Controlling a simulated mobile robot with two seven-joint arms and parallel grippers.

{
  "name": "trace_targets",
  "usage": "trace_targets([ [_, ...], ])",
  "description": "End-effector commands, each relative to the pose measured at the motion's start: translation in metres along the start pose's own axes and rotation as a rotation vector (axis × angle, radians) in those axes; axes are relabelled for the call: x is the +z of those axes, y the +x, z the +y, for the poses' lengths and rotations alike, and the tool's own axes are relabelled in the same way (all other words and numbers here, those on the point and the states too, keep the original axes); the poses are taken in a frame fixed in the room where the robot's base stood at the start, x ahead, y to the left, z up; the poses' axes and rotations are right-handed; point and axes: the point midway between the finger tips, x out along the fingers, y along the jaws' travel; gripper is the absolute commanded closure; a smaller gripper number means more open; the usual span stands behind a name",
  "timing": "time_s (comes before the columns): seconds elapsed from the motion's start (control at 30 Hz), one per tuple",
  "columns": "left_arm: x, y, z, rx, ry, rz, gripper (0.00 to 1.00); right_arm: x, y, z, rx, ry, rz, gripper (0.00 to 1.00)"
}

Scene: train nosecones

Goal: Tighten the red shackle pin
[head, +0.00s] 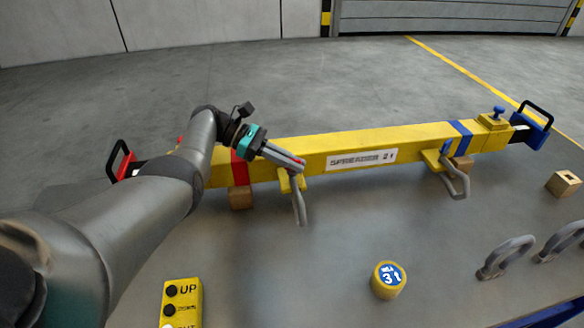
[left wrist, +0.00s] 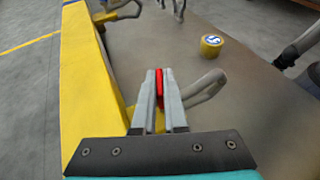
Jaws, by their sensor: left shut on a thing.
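The red shackle pin (left wrist: 159,88) shows between the fingers of my left gripper (left wrist: 160,82) in the left wrist view. The gripper is shut on it, and the fingers hide most of the pin. In the head view my left gripper (head: 296,164) reaches over the yellow beam (head: 425,137) to the near bracket. A grey shackle (head: 300,207) hangs there just below the fingertips; it also shows in the left wrist view (left wrist: 206,88), right of the fingers. My right gripper is not in view.
A second grey shackle (head: 459,181) with a blue pin hangs farther right on the beam. A yellow round weight (head: 388,280), a yellow button pendant (head: 181,303), a wooden block (head: 563,183) and loose grey shackles (head: 506,257) are on the table. The table's front middle is clear.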

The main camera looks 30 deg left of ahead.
Motion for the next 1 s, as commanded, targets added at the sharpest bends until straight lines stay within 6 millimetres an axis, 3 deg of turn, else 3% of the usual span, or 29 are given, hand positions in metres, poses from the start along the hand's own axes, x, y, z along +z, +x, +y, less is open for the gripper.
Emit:
trace_targets([
  [0.47,0.0016,0.0006,0.0000,-0.011,0.006,-0.003,1.00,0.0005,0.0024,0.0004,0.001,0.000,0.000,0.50],
  [0.5,0.0016,0.0006,0.0000,-0.011,0.006,-0.003,0.88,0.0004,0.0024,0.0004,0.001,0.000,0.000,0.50],
  [0.73,0.0011,0.0005,0.0001,-0.010,0.005,-0.002,0.62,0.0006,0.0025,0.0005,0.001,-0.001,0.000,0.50],
  [1.0,0.0005,-0.0004,0.0002,-0.009,0.005,-0.001,0.60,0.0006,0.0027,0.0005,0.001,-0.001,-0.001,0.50],
])
